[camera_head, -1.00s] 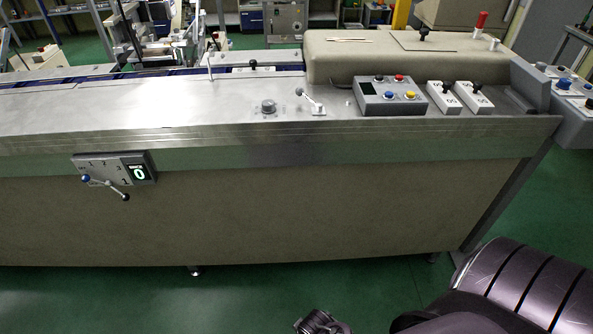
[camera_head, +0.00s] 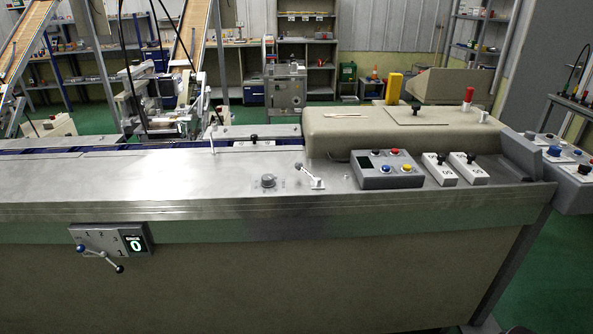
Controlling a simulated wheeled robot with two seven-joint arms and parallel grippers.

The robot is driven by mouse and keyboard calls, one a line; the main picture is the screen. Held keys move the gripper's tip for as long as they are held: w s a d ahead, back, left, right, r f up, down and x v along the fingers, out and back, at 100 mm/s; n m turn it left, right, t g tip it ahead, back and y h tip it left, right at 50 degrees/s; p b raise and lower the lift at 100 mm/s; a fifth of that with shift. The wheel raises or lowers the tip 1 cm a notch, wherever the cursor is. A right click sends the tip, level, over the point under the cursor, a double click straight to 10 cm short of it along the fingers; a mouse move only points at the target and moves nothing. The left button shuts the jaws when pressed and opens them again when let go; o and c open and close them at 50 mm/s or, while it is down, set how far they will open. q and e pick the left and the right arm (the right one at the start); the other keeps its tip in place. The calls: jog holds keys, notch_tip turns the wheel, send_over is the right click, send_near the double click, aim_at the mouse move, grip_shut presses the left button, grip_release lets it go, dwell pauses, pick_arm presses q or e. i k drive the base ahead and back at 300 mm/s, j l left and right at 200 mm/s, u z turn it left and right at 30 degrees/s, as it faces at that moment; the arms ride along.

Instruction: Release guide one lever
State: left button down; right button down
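The machine's long metal top (camera_head: 130,180) runs across the view. A small lever with a light grey ball knob (camera_head: 311,176) stands tilted on it, next to a round grey knob (camera_head: 268,181). A black knob (camera_head: 254,138) sits on a pale block at the rear guide rail, and a thin upright pin (camera_head: 212,138) stands left of it. On the front panel (camera_head: 108,240), a lever (camera_head: 100,254) has a blue end and a black end, beside a display reading 0. I cannot tell which of these is the guide one lever. Neither gripper is in view.
A grey button box (camera_head: 387,170) and two white switch boxes (camera_head: 455,169) sit on the right of the top. A beige cover (camera_head: 390,130) with a red-topped post (camera_head: 468,96) rises behind them. The left part of the top is clear.

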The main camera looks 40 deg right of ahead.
aim_at(299, 166)
jog(key=z, duration=2.1)
jog(key=i+j, duration=0.35)
jog(key=i, duration=0.1)
